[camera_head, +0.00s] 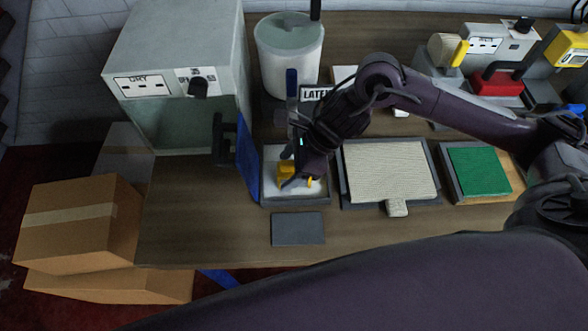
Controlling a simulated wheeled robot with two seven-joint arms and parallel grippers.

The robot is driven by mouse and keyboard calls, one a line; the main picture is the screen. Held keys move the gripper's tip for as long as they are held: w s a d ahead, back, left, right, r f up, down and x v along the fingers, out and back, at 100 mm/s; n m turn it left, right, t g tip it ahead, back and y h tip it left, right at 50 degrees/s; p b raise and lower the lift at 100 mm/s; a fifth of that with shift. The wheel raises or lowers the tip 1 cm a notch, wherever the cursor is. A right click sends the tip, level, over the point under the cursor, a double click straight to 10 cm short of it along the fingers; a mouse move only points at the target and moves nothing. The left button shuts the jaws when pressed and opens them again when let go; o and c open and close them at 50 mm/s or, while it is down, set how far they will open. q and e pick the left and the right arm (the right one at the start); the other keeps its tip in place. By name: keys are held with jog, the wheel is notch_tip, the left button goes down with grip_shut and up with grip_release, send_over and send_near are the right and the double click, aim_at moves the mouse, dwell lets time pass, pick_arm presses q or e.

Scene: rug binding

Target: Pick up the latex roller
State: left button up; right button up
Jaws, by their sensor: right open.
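An upright tool with a dark blue handle (292,83), apparently the latex roller, stands behind my right gripper. Its lower part is hidden by the gripper. My right gripper (297,182) points down over a shallow grey tray (295,202) with a white surface. Yellow pieces show at its fingertips; I cannot tell whether they belong to the fingers or to the roller. The gripper is open, and contact with the roller is hidden. A "LATEX" sign (316,93) is partly covered by my right arm. My left gripper is not in view.
A beige rug piece (390,170) on a dark board and a green pad (478,170) lie right of the tray. A grey pad (298,229) lies in front. A grey box machine (175,60) stands left and a white bucket (289,55) behind. Cardboard boxes (78,220) are left of the bench.

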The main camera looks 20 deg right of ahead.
jog(key=c, duration=1.3)
jog(key=shift+r, duration=0.1)
